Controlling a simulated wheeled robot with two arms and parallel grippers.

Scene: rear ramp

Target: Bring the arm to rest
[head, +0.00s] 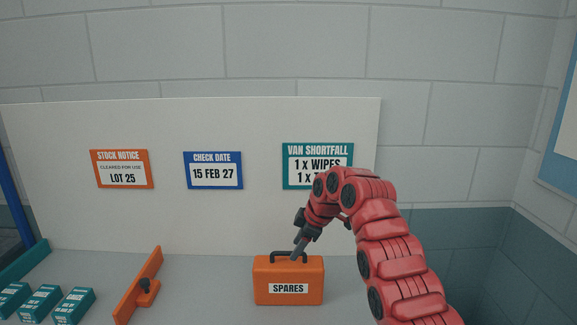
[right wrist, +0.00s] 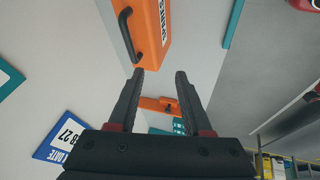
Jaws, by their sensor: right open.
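My right arm comes in from the right in the head view and arches over to the left. My right gripper (head: 297,250) points down at the handle of the orange SPARES case (head: 288,280). In the right wrist view the gripper (right wrist: 159,75) is open, with nothing between its fingers. There the case (right wrist: 152,28) lies just beyond the fingertips, and its dark handle is close to the left fingertip. I cannot tell whether they touch. The case stands upright on the counter. My left gripper is not in view.
An orange divider (head: 138,285) and several teal boxes (head: 40,301) are on the counter (head: 205,285) to the left. The counter between divider and case is clear. A white board (head: 265,135) with an orange, a blue and a teal notice stands behind.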

